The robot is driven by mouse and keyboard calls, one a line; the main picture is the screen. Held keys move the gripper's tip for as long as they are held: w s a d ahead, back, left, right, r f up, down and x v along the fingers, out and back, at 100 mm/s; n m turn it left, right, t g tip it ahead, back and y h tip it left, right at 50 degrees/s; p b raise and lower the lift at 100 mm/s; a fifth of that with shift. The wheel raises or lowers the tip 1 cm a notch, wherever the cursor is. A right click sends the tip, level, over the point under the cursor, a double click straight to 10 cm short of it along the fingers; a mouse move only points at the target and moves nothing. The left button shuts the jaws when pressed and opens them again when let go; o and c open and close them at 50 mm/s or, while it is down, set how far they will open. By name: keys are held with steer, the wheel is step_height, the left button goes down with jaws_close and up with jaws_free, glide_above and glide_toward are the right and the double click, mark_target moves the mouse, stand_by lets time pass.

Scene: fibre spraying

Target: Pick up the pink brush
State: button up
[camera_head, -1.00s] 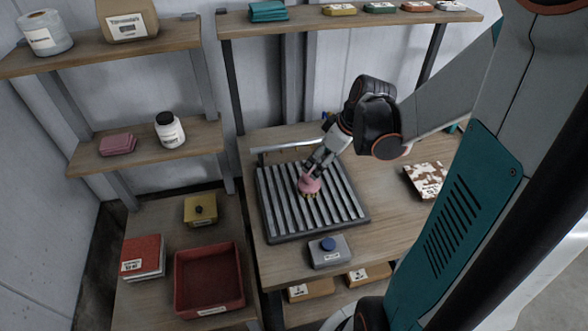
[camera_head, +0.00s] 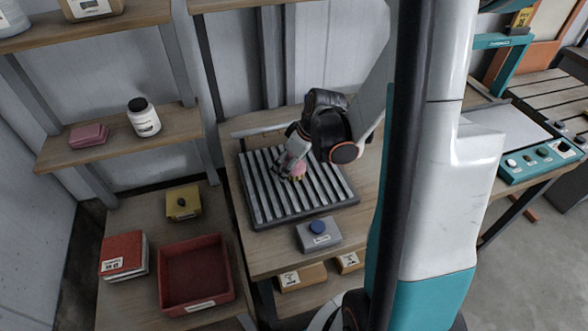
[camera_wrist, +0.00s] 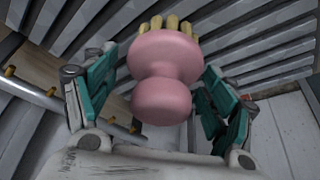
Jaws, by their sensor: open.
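The pink brush (camera_head: 297,169) sits on the slatted grey rack (camera_head: 262,207) on the wooden table. In the wrist view the brush (camera_wrist: 165,75) shows its round pink knob toward me and yellowish bristles at the far side. My gripper (camera_head: 291,166) is at the brush. In the wrist view its teal-padded fingers (camera_wrist: 160,90) stand on either side of the knob, open, with a gap visible at least on the left. Whether the right finger touches the brush I cannot tell. The bristle tips' contact with the slats is hidden.
A grey box with a blue knob (camera_head: 318,236) stands at the rack's front edge. A metal bar (camera_head: 262,130) runs behind the rack. A red tray (camera_head: 197,274) and a yellow box (camera_head: 183,203) stand on the lower shelf at left.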

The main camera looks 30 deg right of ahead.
steer(key=c, duration=1.3)
steer(key=shift+o, duration=0.2)
steer(key=shift+r, duration=0.1)
step_height(320, 180, up, 20)
steer(key=p, duration=0.7)
